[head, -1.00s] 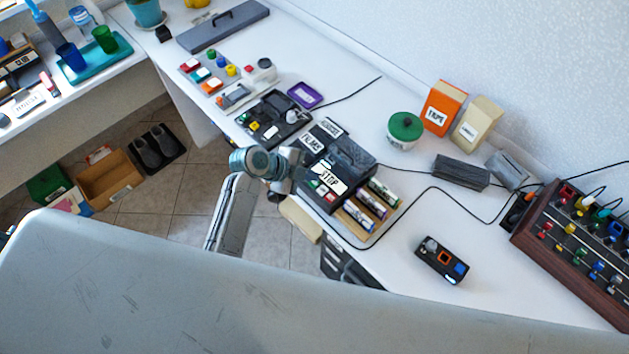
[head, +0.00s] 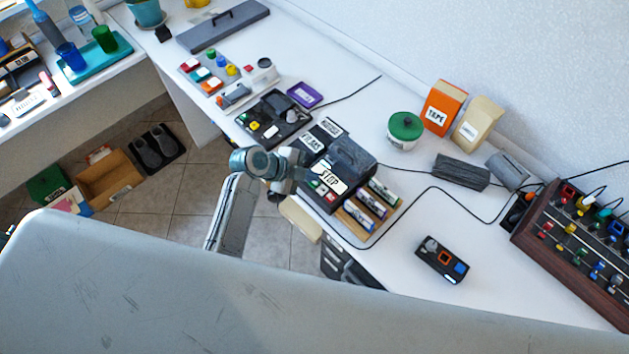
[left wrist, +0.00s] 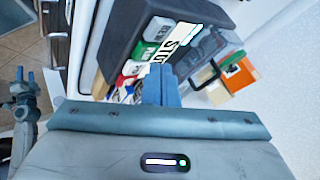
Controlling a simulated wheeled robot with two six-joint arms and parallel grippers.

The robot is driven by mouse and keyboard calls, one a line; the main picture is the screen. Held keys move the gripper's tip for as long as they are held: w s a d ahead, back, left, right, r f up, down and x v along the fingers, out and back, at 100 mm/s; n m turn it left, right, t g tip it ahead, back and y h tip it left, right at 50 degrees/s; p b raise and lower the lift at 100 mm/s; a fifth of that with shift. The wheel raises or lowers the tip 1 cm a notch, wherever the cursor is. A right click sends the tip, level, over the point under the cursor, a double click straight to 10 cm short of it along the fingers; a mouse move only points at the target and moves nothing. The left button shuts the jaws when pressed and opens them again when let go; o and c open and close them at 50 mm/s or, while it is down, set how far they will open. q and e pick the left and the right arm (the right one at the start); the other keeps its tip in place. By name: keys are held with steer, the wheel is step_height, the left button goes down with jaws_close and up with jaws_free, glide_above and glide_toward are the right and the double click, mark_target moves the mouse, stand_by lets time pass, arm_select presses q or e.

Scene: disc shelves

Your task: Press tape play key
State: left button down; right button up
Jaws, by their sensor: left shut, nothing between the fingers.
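The black tape player (head: 341,164) stands on the white desk, with a white "STOP" label and a row of red, green and white keys (head: 322,189) along its near edge. In the left wrist view the keys, one green (left wrist: 132,68) and others white or grey, lie just beyond my fingertips. My left gripper (head: 303,176) is shut and empty, at the near left edge of the player. In the left wrist view its blue-grey fingers (left wrist: 160,80) partly cover the keys and the label. I cannot tell whether they touch a key. My right gripper is not in the head view.
Cassettes (head: 372,204) stand in a wooden rack right of the player. A black button panel (head: 272,118) lies to its left. A small black box with knobs (head: 442,260) lies on the open desk at front right. A cable runs across the desk.

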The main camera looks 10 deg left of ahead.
mark_target(310, 183)
arm_select(q)
steer(key=shift+f, duration=0.3)
steer(key=shift+f+b, duration=0.4)
stand_by(0.6)
steer(key=shift+r, duration=0.1)
steer(key=shift+r+p, duration=0.7)
steer(key=shift+r, duration=0.05)
step_height(310, 183, up, 5)
steer(key=p, duration=0.4)
stand_by(0.9)
